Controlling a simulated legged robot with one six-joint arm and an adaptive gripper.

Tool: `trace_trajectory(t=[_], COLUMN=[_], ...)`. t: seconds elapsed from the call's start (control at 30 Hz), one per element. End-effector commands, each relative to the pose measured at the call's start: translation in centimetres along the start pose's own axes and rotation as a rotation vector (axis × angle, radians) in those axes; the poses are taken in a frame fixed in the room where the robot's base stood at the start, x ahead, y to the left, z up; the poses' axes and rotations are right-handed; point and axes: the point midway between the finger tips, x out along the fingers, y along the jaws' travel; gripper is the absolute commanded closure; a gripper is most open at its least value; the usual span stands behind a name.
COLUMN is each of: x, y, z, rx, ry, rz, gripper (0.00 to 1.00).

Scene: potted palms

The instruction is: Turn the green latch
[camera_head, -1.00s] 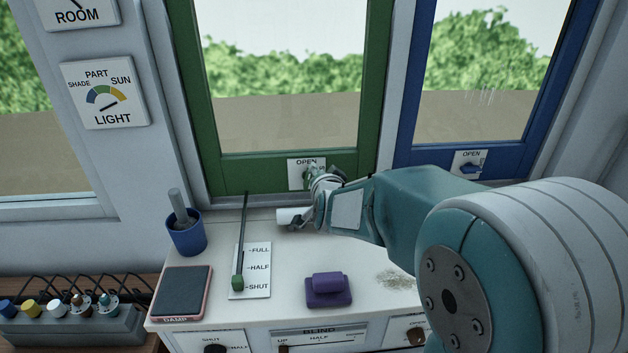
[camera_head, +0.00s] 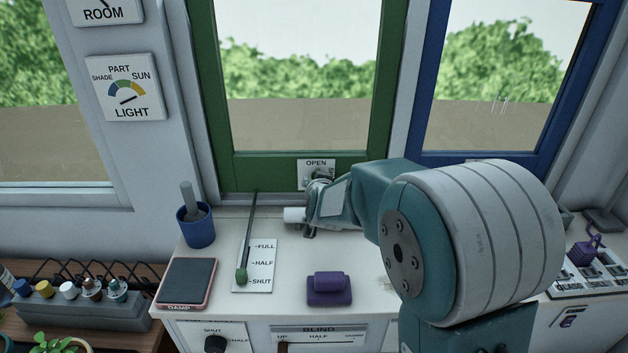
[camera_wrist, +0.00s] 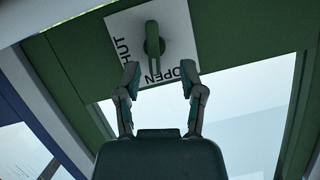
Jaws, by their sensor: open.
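The green latch (camera_wrist: 152,42) is a small lever on a white plate (camera_wrist: 182,35) lettered OPEN and SHUT. In the wrist view its handle runs down toward the edge lettered OPEN. The plate is on the bottom rail of the green window frame (camera_head: 270,172) and also shows in the head view (camera_head: 313,164), where my arm end covers most of the latch. My gripper (camera_wrist: 160,76) is open and empty. Its fingertips are spread just below the latch in the wrist view, one to each side of the handle's line, and I see no contact.
The white counter below holds a blue cup (camera_head: 196,229), a slider lever with a green knob (camera_head: 241,276), a purple block (camera_head: 329,288) and a dark damp pad (camera_head: 187,282). A blue window frame (camera_head: 421,80) is on the right, its lower part behind my arm.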

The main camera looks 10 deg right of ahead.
Motion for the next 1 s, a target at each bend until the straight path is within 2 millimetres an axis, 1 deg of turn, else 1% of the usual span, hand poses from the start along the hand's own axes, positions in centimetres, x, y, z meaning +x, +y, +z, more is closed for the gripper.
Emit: trace_trajectory(t=[0.03, 0.1, 0.23, 0.37, 0.6, 0.63, 0.67, 0.7, 0.73, 1.0], x=[0.9, 1.9, 3.2, 3.8, 3.9, 3.9, 3.8, 3.8, 3.9, 3.8], y=[0.2, 0.2, 0.1, 0.0, -0.1, -0.1, -0.1, 0.0, 0.0, -0.1], z=[0.0, 0.0, 0.0, 0.0, 0.0, 0.0, 0.0, 0.0, 0.0, 0.0], rx=[0.001, 0.003, 0.001, 0.001, 0.000, 0.000, 0.000, 0.001, 0.001, 0.001], ry=[-0.001, -0.001, 0.000, 0.000, 0.001, 0.001, 0.001, 0.001, 0.001, 0.002], rz=[0.002, 0.002, 0.001, 0.001, 0.001, 0.001, 0.001, 0.001, 0.001, 0.000], gripper=[0.49, 0.49, 0.49, 0.49, 0.49, 0.57, 0.71, 0.89, 1.00, 1.00])
